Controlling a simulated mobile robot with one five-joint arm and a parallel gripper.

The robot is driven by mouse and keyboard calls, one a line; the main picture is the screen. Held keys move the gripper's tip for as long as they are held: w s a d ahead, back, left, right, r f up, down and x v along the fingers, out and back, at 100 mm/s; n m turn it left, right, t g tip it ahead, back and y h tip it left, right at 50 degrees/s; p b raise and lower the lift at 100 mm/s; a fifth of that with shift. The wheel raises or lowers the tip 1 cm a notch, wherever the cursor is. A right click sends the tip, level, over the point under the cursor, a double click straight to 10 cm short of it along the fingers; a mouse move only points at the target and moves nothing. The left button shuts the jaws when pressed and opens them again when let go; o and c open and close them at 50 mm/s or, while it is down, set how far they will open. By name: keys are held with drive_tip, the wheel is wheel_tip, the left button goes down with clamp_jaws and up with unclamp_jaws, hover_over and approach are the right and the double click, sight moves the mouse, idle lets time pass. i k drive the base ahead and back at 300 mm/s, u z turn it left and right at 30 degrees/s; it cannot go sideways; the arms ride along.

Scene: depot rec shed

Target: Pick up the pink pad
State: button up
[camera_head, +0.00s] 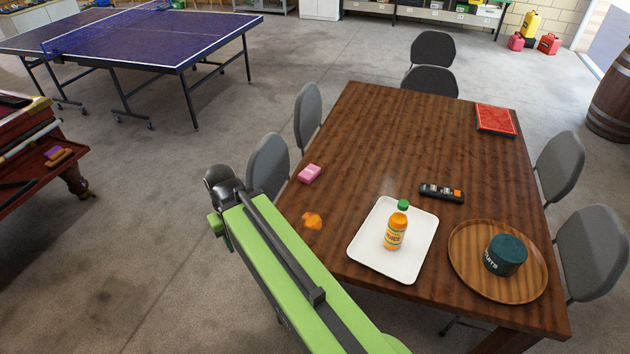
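The pink pad (309,173) lies flat near the left edge of the brown wooden table (400,130). Nothing touches it and it is fully visible. My gripper (221,212), at the far end of my green arm, is left of the table and of the pad, apart from both. Its fingers cannot be made out, so whether it is open or shut does not show.
An orange crumpled item (312,220) lies below the pad. A white tray (365,254) holds an orange bottle (396,228). Grey chairs (268,165) flank the table.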

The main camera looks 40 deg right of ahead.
sight(308, 175)
drive_tip(key=k, duration=1.15)
drive_tip(key=z, duration=0.3)
drive_tip(key=i, duration=2.2)
drive_tip(key=u, duration=0.55)
